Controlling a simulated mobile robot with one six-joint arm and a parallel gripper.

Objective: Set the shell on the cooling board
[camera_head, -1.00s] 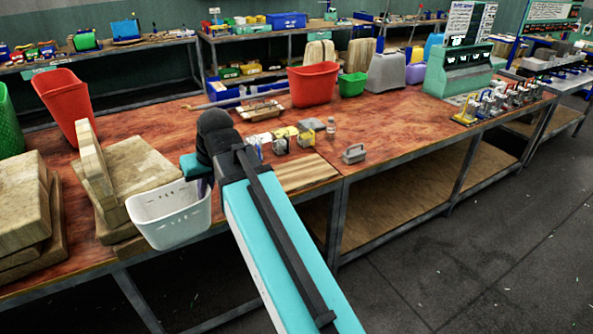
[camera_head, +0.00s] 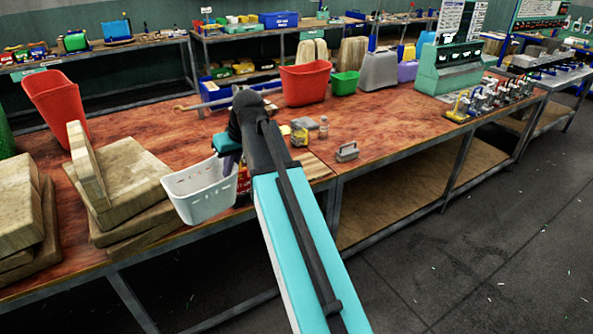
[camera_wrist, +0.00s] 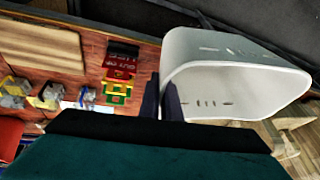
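The only thing I take for the shell is a white open tub with slots near its rim (camera_head: 203,192). It fills the right of the wrist view (camera_wrist: 225,55). My gripper (camera_wrist: 162,98) has its two dark fingers close together, one on each side of the tub's near wall, so it is shut on that wall. In the head view my gripper is mostly hidden behind my arm and the tub. The cooling board seems to be the pale wooden board on the table (camera_head: 314,167), partly behind my arm; it also shows at upper left in the wrist view (camera_wrist: 40,47).
Stacked wooden blocks (camera_head: 135,178) stand left of the tub. A red and black lettered item (camera_wrist: 120,62) lies between tub and board. Small clamps (camera_wrist: 50,95) lie beside the board. A grey handled block (camera_head: 346,152) is at its right. Red bins (camera_head: 305,84) stand farther back.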

